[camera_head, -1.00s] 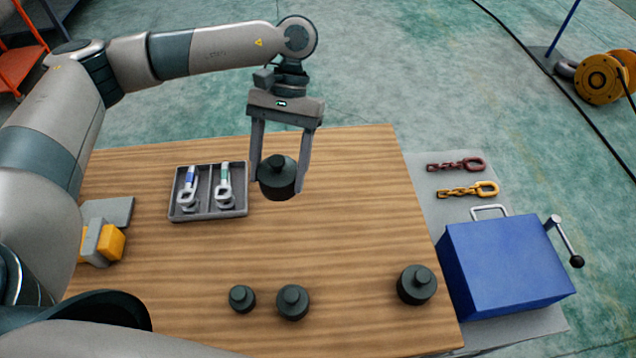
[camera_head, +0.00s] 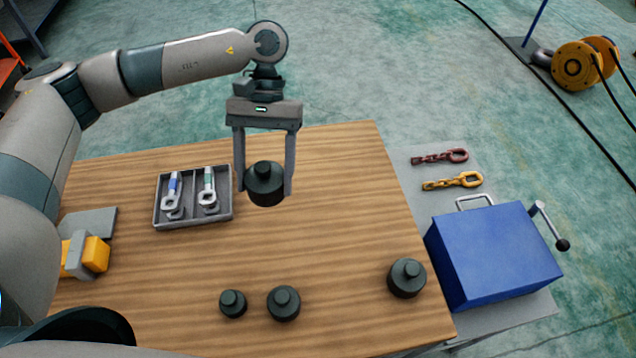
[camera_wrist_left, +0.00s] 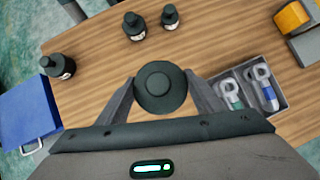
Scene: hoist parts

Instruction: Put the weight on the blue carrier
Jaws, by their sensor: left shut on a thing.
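My left gripper (camera_head: 265,188) is shut on a dark grey, round weight with a knob on top (camera_head: 265,182). It holds the weight upright over the wooden table, right of the grey tray. In the left wrist view the weight (camera_wrist_left: 160,87) sits between both fingertips. The gap under it is hard to judge. A large blue box (camera_head: 495,255) with a top handle and a side crank stands right of the table; it is the largest blue thing, but I cannot tell if it is the carrier. My right gripper is not in view.
Other dark weights stand at the table's front: small (camera_head: 232,303), medium (camera_head: 283,303) and larger (camera_head: 407,278). The table's middle is clear.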

